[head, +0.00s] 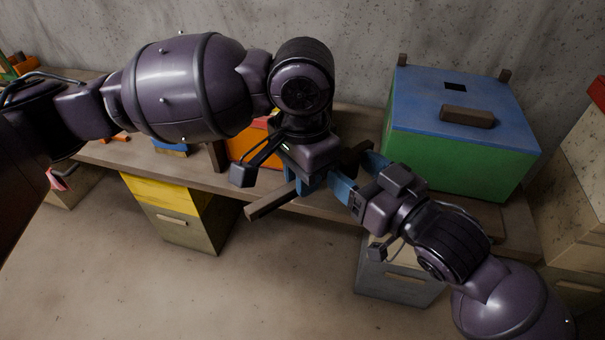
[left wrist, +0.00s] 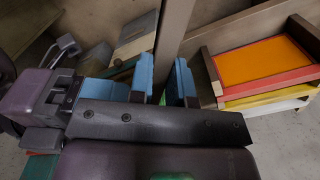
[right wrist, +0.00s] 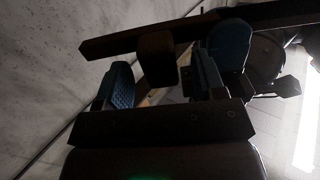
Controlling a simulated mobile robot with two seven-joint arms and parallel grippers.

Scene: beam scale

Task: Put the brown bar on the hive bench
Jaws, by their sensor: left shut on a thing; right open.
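The brown bar (head: 272,199) is long and square-edged, held tilted above the front of the wooden hive bench (head: 222,181). My left gripper (head: 305,180) is shut on it; in the left wrist view the bar (left wrist: 174,35) runs up between the blue fingers (left wrist: 165,82). My right gripper (head: 358,174) is open near the bar's far right end. In the right wrist view a brown block (right wrist: 157,60) shows between its open fingers (right wrist: 160,85), with a long brown bar (right wrist: 120,43) beyond. I cannot tell whether the fingers touch the block. My left gripper hides the bar's middle.
A green box with a blue lid (head: 455,160) and brown handle stands on the bench at right. An orange-topped box (head: 250,148) is behind my left gripper. A yellow-and-grey box (head: 180,210) and a grey box (head: 400,272) stand below. Clear floor lies in front.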

